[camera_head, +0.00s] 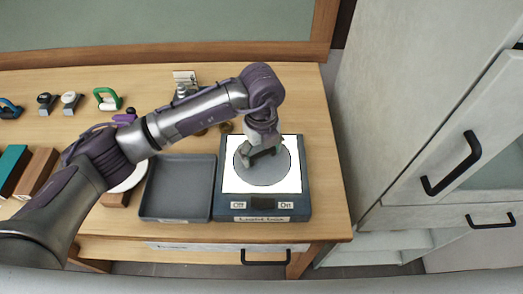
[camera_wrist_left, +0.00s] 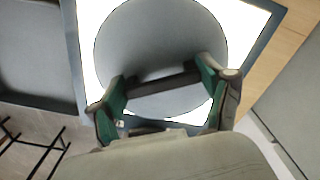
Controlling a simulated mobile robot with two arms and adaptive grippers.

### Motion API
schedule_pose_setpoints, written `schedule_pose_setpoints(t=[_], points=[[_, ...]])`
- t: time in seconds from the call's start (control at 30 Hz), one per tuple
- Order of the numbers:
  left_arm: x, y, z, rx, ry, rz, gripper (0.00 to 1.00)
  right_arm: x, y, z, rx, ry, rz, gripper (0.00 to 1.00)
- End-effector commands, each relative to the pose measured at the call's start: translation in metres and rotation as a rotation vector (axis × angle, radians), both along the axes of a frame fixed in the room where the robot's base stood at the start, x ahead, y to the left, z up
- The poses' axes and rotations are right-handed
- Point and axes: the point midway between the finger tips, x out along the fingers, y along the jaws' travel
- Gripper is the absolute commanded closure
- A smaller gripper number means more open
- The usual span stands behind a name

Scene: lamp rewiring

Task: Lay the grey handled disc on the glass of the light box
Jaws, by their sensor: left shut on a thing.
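The grey handled disc (camera_head: 266,172) is over the bright white glass (camera_head: 290,150) of the light box (camera_head: 220,205) in the head view. In the left wrist view the disc (camera_wrist_left: 165,35) covers much of the lit glass, with white showing around it. My left gripper (camera_head: 264,155) is shut on the disc's dark bar handle (camera_wrist_left: 160,87), with a green-padded finger at each end. Whether the disc touches the glass or hangs just above it, I cannot tell. My right gripper is not in view.
A dark grey tray (camera_head: 178,190) stands just left of the light box. Small tools and a green-handled item (camera_head: 107,99) lie at the table's back left. Books or blocks (camera_head: 35,172) are at the left. A pale cabinet (camera_head: 400,120) stands right of the table.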

Motion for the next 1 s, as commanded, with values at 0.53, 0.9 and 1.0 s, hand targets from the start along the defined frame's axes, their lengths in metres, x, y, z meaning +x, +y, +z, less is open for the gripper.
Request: schedule_pose_setpoints(t=[0.53,0.9,1.0], points=[[0.0002,0.0000,-0.0043,-0.001,0.000,0.000,0.13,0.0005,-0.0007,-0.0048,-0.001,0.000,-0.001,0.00],[0.0000,0.0002,-0.0050,0.001,0.000,0.000,0.00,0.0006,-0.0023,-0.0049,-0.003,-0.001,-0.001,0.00],[0.0000,0.0002,-0.0050,0.001,0.000,0.000,0.00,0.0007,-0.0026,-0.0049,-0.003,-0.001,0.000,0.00]])
